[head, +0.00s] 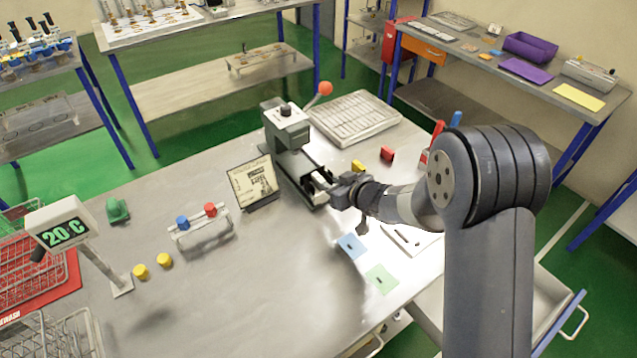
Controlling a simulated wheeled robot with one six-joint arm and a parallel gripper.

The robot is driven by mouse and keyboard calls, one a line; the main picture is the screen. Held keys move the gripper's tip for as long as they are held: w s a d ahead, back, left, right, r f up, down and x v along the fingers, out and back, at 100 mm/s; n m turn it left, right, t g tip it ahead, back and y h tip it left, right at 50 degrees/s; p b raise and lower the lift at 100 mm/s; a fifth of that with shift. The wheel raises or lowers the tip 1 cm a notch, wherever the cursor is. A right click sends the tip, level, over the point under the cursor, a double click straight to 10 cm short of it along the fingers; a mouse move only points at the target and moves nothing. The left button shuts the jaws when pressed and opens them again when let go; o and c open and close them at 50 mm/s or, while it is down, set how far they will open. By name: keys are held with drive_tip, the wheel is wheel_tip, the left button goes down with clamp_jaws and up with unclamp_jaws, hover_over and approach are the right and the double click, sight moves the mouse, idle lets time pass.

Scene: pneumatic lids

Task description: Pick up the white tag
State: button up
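No white tag can be made out with certainty. A blue tag-like card (352,245) and a pale green one (381,278) lie flat on the grey bench, each with a small dark mark. A white flat piece (405,240) with dark marks lies to their right, partly hidden by my arm; I cannot tell if it is a tag or a sheet. My gripper (346,200) is above the bench at the near end of a grey-green hand press, behind the blue card. Its fingers are small and partly hidden, so their opening and any held object cannot be told.
The press (290,130) with its red-knobbed lever stands beside my gripper. A ribbed grey tray (355,118), yellow and red blocks, a picture stand (254,184), a small rack (200,229) and a temperature display (62,230) share the bench. The front middle is clear.

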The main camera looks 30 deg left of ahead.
sight(319, 178)
drive_tip(key=b+x, duration=0.1)
drive_tip(key=x, duration=0.4)
drive_tip(key=shift+w+a, duration=0.25)
drive_tip(key=shift+a, duration=0.05)
clamp_jaws()
